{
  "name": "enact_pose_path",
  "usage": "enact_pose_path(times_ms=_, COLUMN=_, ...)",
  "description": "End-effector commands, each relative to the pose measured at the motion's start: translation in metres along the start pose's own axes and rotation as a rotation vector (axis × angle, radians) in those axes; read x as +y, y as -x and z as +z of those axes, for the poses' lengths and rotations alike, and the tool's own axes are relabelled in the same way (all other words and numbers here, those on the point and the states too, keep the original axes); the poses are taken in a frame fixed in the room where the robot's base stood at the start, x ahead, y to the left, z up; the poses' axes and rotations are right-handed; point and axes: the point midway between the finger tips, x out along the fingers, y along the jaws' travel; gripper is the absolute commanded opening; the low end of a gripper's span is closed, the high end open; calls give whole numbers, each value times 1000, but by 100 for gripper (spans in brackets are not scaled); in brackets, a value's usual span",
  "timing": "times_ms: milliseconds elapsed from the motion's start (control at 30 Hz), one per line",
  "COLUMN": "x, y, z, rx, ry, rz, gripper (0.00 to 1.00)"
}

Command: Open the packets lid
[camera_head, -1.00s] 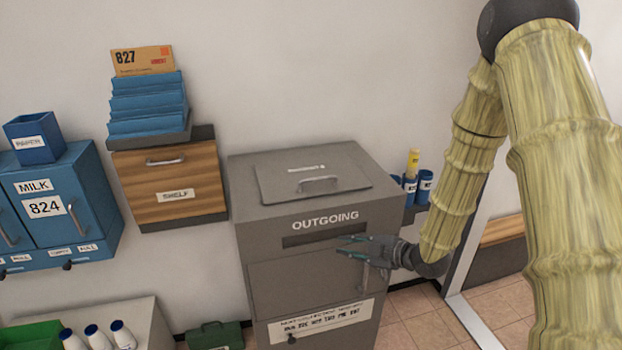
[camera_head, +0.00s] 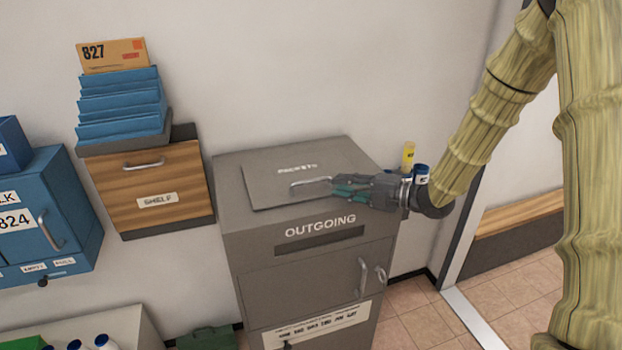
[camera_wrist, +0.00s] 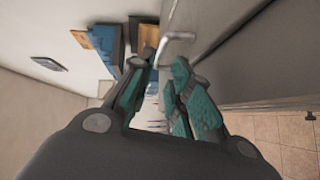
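The packets lid (camera_head: 268,182) is a flat grey panel, lying shut on top of the grey outgoing box (camera_head: 255,262). Its metal bar handle (camera_head: 308,184) stands near the lid's front edge. My gripper (camera_head: 332,190) is just above the box top, coming from the right, with its fingers at the right end of the handle. In the wrist view the teal fingers of my gripper (camera_wrist: 158,72) are apart with a gap between them.
A wooden shelf drawer (camera_head: 155,187) with blue folders (camera_head: 120,105) hangs on the wall to the left. A blue cabinet (camera_head: 62,205) stands farther left. A blue cup (camera_head: 421,174) sits right behind my gripper. Air above the lid is free.

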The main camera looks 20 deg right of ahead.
Motion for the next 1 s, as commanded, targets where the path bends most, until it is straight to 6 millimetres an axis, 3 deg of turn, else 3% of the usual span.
enact_pose_path(times_ms=200, x=1, y=-44, z=-1, rx=9, ry=-1, rz=-5, gripper=19)
enact_pose_path(times_ms=500, x=0, y=-82, z=0, rx=5, ry=-2, rz=-4, gripper=19)
enact_pose_path(times_ms=700, x=-1, y=-94, z=0, rx=5, ry=0, rz=-3, gripper=19)
enact_pose_path(times_ms=1000, x=-1, y=-94, z=1, rx=3, ry=-1, rz=-3, gripper=19)
